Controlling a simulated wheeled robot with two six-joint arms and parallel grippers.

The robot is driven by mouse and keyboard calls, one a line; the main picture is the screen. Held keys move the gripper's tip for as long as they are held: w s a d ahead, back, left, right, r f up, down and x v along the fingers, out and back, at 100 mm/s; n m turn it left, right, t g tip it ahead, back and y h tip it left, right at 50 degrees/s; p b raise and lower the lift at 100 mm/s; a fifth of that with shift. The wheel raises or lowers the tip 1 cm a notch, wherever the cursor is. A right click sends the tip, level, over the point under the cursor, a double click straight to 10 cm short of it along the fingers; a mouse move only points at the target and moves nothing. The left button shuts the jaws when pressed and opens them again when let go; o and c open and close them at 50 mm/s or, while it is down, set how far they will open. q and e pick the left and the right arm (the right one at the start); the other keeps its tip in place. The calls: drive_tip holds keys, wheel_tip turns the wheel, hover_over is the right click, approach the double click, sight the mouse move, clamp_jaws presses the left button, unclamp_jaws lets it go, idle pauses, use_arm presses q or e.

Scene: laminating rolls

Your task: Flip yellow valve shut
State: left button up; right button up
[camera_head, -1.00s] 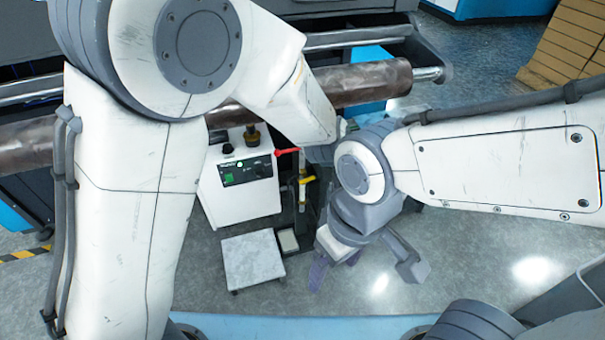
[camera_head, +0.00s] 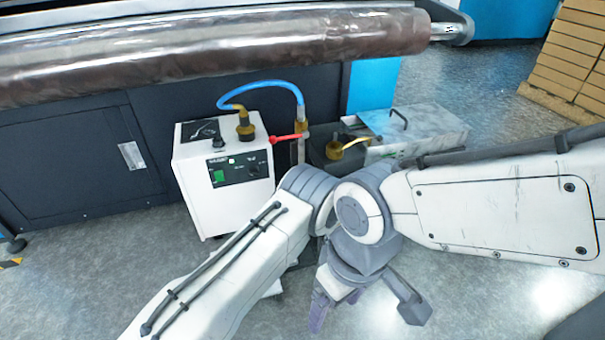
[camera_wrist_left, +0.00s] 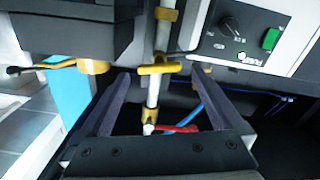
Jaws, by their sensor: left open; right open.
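The yellow valve handle (camera_wrist_left: 163,68) shows in the left wrist view, lying across an upright white pipe (camera_wrist_left: 153,95). My left gripper (camera_wrist_left: 161,73) is open, with one finger on each side of the pipe and the handle between the fingertips; I cannot tell whether they touch. In the head view my left arm hides this gripper and the yellow handle. A red handle (camera_head: 288,138) on the same pipe shows there, and also in the left wrist view (camera_wrist_left: 180,129). My right gripper (camera_head: 367,313) is open and empty, hanging low over the floor.
A white control box (camera_head: 222,185) with a blue hose (camera_head: 262,84) stands left of the pipe. A brass fitting with a lever (camera_head: 338,149) and a grey metal box (camera_head: 425,125) are to the right. A large roll (camera_head: 210,55) spans behind. Floor at right is open.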

use_arm(q)
drive_tip(key=b+x, duration=0.1)
drive_tip(key=x, duration=0.6)
drive_tip(key=shift+f+b, duration=0.1)
drive_tip(key=shift+b, duration=0.3)
